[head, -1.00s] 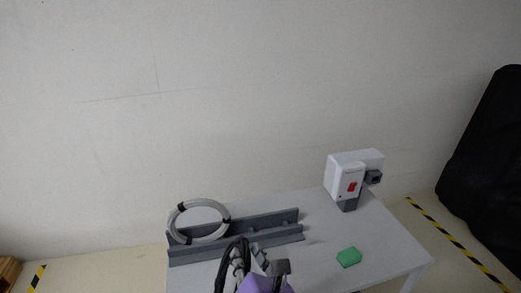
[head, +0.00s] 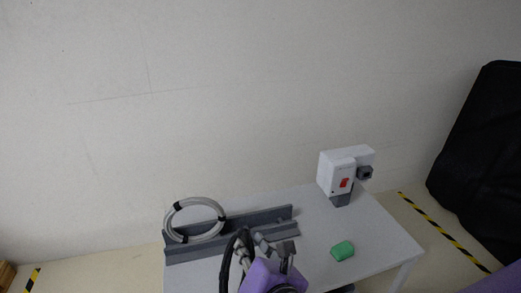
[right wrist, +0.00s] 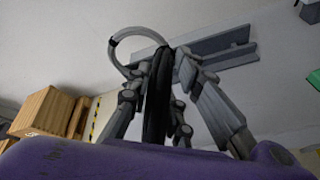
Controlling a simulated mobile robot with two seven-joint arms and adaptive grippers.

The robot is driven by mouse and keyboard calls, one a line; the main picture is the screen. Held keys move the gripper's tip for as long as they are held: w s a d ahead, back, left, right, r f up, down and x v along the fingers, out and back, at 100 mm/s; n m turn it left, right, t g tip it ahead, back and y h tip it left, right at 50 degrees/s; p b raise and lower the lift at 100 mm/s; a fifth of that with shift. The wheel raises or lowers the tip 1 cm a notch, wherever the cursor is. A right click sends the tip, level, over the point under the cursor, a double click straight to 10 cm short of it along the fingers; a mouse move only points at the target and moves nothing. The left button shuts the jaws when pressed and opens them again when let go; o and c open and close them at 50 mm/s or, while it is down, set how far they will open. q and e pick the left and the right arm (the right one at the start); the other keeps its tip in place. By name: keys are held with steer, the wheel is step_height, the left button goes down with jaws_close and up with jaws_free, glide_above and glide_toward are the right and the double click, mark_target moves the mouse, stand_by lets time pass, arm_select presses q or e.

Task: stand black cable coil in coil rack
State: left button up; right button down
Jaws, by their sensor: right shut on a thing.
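The black cable coil (head: 228,262) is held by my right gripper (head: 264,246) in front of the rack, low in the head view. In the right wrist view the coil (right wrist: 157,100) shows edge-on, upright between the fingers of the gripper (right wrist: 165,75), which is shut on it. The grey coil rack (head: 190,254) lies along the table behind the gripper. A light grey coil with black bands (head: 187,204) stands in the rack's left end, and it also shows in the right wrist view (right wrist: 113,48). The rack's right part holds no coil. My left gripper is not in view.
A white box with a red switch (head: 338,172) stands at the table's back right. A green block (head: 342,250) lies on the white table (head: 378,240) right of the gripper. Wooden crates (right wrist: 45,112) show at left in the right wrist view.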

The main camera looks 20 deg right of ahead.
steer(key=shift+d+r, duration=0.15)
steer(key=shift+w+d, duration=0.15)
steer(key=shift+d, duration=0.1)
steer(key=shift+d+n, duration=0.15)
steer(key=shift+n, duration=0.15)
steer(key=shift+d, duration=0.1)
steer(key=shift+w+d+n+y, duration=0.1)
steer(key=shift+w+n+y, duration=0.1)
steer(key=shift+n+y, duration=0.15)
